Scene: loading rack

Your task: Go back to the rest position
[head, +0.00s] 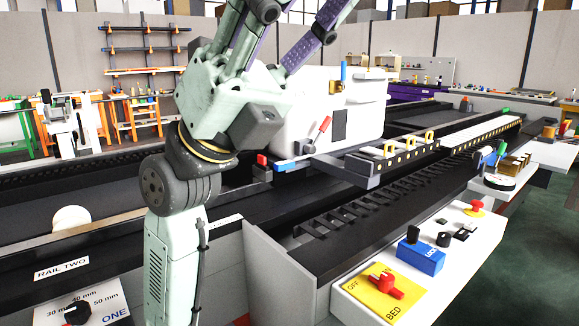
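My arm rises from the bottom, left of centre, in the head view. A mint-green link leads up to a dark wrist joint with a yellow ring. Above it, my gripper (228,88) points upward, with mint and purple finger links spread from its body. The top edge of the picture cuts off the fingertips, so I cannot see whether it is open or shut, or whether it holds anything. My gripper stands in front of a white machine carriage (290,110) and hides part of it. I cannot tell how far apart they are.
Dark rails (345,225) run from the near left to the far right. In front are a yellow BED switch plate with a red knob (382,285), a blue LOCK block (420,257) and a dial (76,312). Green floor (520,240) is clear at right.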

